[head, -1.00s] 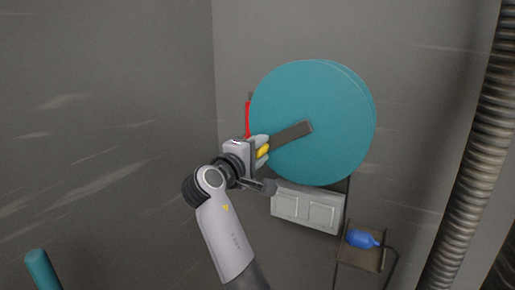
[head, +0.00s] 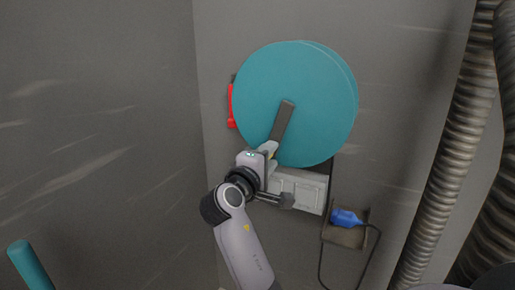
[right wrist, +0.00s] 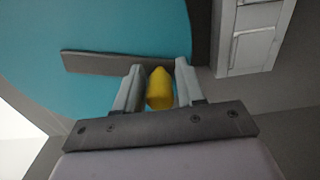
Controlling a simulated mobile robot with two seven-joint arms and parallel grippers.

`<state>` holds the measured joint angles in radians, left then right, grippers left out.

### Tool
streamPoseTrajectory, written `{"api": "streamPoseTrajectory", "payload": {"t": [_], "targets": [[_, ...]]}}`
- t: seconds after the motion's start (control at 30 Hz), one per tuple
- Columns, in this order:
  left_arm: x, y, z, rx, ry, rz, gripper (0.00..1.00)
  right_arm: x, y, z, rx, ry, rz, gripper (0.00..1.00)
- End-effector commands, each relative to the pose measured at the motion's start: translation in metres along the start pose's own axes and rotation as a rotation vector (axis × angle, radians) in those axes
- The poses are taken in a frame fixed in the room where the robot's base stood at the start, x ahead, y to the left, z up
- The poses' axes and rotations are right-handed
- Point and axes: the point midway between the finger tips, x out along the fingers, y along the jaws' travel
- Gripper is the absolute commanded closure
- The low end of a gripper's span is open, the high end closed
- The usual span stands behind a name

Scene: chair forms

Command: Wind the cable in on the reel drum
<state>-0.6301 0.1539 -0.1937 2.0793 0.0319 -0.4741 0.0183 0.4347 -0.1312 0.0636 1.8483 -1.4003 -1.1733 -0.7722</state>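The reel drum (head: 320,95) is a large teal disc on the wall in the head view. Its dark crank arm (head: 283,122) runs from the drum's middle down and slightly left; it also shows in the right wrist view (right wrist: 95,63). My right gripper (head: 269,151) is at the crank's lower end. A dark cable (head: 321,255) hangs below the drum and loops up to a blue plug (head: 347,217). My left gripper is not in view.
A pale grey box (head: 300,188) is fixed below the drum, close to my right gripper. The plug is at a small brown shelf (head: 345,237). A red part (head: 231,105) shows left of the drum. A ribbed hose (head: 450,150) runs down the right side. A teal post (head: 30,265) stands at lower left.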

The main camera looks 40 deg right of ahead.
Motion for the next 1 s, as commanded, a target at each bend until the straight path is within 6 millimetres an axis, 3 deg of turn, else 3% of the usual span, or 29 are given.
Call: {"api": "streamPoseTrajectory", "payload": {"t": [0.43, 0.73, 1.0], "targets": [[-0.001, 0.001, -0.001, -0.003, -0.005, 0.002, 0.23, 0.000, -0.003, 0.012, -0.002, 0.001, -0.001, 0.62], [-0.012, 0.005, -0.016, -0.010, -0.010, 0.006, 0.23, 0.000, 0.000, 0.051, -0.002, 0.000, 0.000, 0.62], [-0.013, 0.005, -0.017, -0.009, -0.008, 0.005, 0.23, 0.000, -0.002, 0.056, 0.000, 0.001, 0.000, 0.62]]}}
